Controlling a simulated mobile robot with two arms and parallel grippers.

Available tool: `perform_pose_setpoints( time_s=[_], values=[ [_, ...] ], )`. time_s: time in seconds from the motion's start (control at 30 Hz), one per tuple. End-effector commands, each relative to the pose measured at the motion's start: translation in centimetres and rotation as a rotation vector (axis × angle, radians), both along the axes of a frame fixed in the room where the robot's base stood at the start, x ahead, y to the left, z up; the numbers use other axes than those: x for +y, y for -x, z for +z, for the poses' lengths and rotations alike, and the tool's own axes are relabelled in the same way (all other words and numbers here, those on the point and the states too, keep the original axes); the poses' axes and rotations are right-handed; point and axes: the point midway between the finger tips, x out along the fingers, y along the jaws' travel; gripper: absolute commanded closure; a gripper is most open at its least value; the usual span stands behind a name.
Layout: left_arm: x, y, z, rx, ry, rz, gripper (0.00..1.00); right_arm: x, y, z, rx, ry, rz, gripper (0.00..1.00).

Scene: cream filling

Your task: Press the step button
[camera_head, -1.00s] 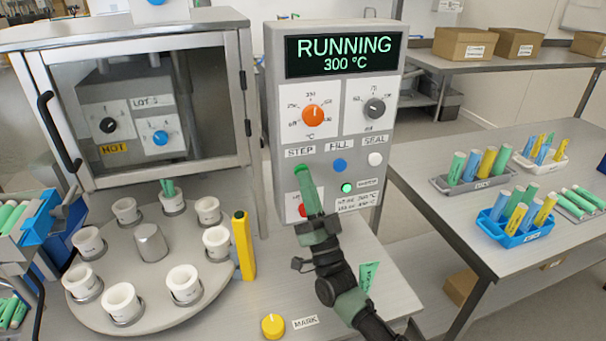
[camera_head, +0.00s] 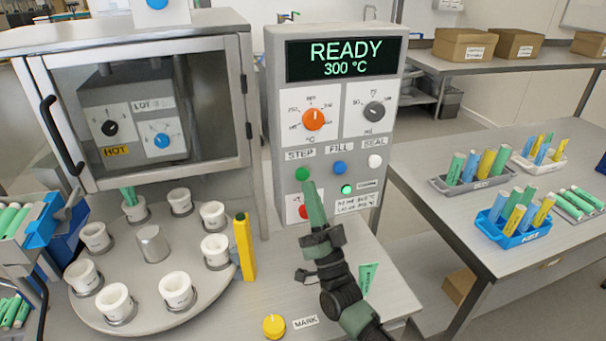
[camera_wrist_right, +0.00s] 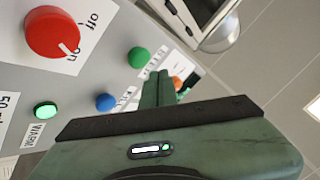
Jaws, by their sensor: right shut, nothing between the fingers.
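The green STEP button (camera_head: 302,173) is on the grey control panel (camera_head: 270,130), below the STEP label, left of the blue FILL button (camera_head: 339,167) and white SEAL button (camera_head: 375,160). The display (camera_head: 346,58) reads READY 300 °C. My right gripper (camera_head: 311,186) is shut and empty, its tip just below and right of the green button, which is now fully visible. The right wrist view shows the green button (camera_wrist_right: 138,57) just beyond the shut fingers (camera_wrist_right: 157,85), apart from them in the picture. My left gripper is not in view.
A round turntable (camera_head: 150,262) with several white cups stands at left, beside a yellow post (camera_head: 244,246). A red switch (camera_head: 304,211) and lit green lamp (camera_head: 347,189) sit low on the panel. A yellow MARK button (camera_head: 273,326) is on the bench.

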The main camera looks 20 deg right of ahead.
Motion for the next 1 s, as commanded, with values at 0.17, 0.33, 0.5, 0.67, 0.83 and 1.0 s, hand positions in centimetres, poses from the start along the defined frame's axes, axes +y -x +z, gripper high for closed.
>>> perform_pose_setpoints(
  time_s=[0.17, 0.33, 0.5, 0.67, 0.83, 1.0],
  values=[
    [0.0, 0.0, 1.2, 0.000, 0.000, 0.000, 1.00, -0.1, 1.9, 0.3, 0.002, 0.001, 0.000, 1.00],
    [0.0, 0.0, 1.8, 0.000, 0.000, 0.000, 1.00, -0.1, 3.4, 0.2, -0.001, 0.001, 0.000, 1.00],
    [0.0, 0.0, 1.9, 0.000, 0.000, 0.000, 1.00, -0.1, 3.9, 0.1, -0.002, 0.001, -0.001, 1.00],
    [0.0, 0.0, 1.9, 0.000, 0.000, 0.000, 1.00, -0.1, 3.9, 0.1, -0.002, 0.001, -0.001, 1.00],
    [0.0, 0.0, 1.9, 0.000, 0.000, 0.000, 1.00, -0.1, 3.9, 0.1, -0.002, 0.001, -0.001, 1.00],
    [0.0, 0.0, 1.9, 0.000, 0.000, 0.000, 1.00, 0.1, 3.8, -0.1, 0.014, 0.008, 0.001, 1.00]
  ],
)
